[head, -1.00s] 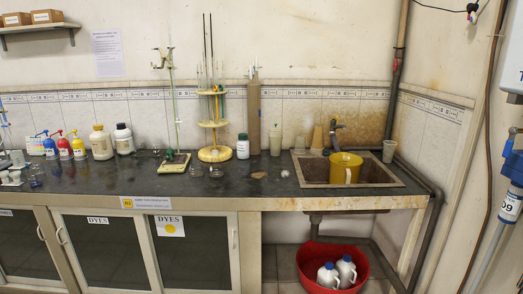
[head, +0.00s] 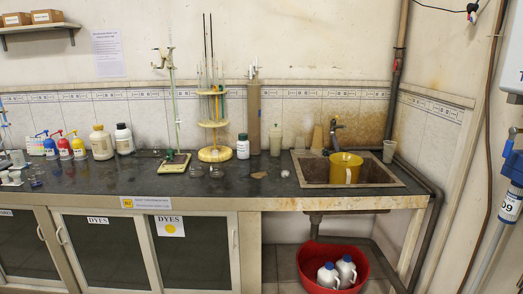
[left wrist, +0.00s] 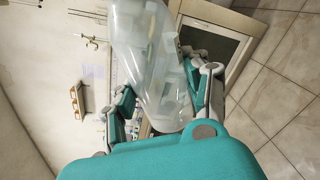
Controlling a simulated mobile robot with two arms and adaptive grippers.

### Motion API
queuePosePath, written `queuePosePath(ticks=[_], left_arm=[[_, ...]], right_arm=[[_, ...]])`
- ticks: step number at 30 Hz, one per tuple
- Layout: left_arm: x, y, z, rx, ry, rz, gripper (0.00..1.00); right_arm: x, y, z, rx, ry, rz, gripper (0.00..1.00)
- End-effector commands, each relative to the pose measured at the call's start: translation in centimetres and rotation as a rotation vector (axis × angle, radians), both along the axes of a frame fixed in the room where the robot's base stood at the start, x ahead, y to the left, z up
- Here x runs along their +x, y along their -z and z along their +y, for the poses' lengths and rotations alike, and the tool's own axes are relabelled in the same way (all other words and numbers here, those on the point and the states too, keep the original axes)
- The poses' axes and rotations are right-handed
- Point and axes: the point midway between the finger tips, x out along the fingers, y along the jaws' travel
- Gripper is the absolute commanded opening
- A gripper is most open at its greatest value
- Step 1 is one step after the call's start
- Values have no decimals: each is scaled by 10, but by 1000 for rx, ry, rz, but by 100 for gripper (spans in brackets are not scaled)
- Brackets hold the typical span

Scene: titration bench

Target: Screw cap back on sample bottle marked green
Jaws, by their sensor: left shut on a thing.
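My left gripper (left wrist: 162,98) shows in the left wrist view, with teal and grey fingers. It is shut on a clear, translucent vessel (left wrist: 150,55) that spans the space between the fingers and reaches up past the top of the view. I cannot tell whether this is the sample bottle, and I see no green mark or cap on it. In the head view neither gripper shows. A small white bottle with a dark cap (head: 242,147) stands on the bench, right of the yellow round stand. I cannot make out a green-marked bottle or a loose cap there.
The dark bench (head: 120,185) has a clear front strip. Colour-topped bottles (head: 64,147) and large white bottles (head: 102,143) stand at the left. A yellow-based stand (head: 215,153) is in the middle. A yellow jug (head: 346,168) is at the sink (head: 385,174). A red tub (head: 311,262) is below.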

Motion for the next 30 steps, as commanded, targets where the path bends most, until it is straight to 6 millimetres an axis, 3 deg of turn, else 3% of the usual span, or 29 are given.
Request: queuePosePath(ticks=[8, 24, 30], left_arm=[[0, 2, 1, -75, -1, -5, 3], [0, 3, 0, -915, -2, -65, 3], [0, 0, 0, -1049, 1, -75, 3]], right_arm=[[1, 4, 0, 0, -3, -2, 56], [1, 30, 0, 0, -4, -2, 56], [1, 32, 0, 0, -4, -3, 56]])
